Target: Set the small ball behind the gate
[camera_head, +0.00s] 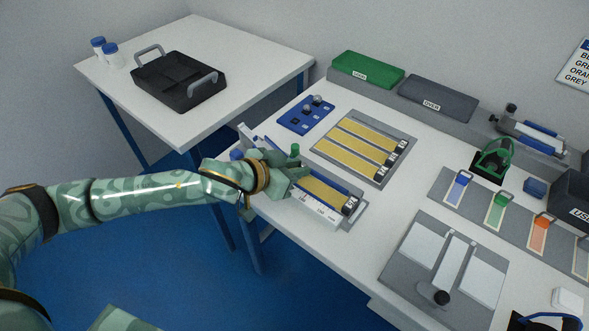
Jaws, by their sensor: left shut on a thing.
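My left gripper (292,178) is at the left end of a white-fronted device (318,212) at the table's near edge. The device has a yellow strip (322,194) and a dark block at its right end. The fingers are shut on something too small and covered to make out. I cannot tell which part is the gate, nor whether the small ball is in the fingers. My right gripper is out of view.
A grey plate with several yellow strips (360,142) lies behind the device. Green (367,70) and dark grey (438,98) boxes stand at the back. A grey fixture (420,244) and coloured clips (498,203) are to the right. A black tray (178,84) rests on the left table.

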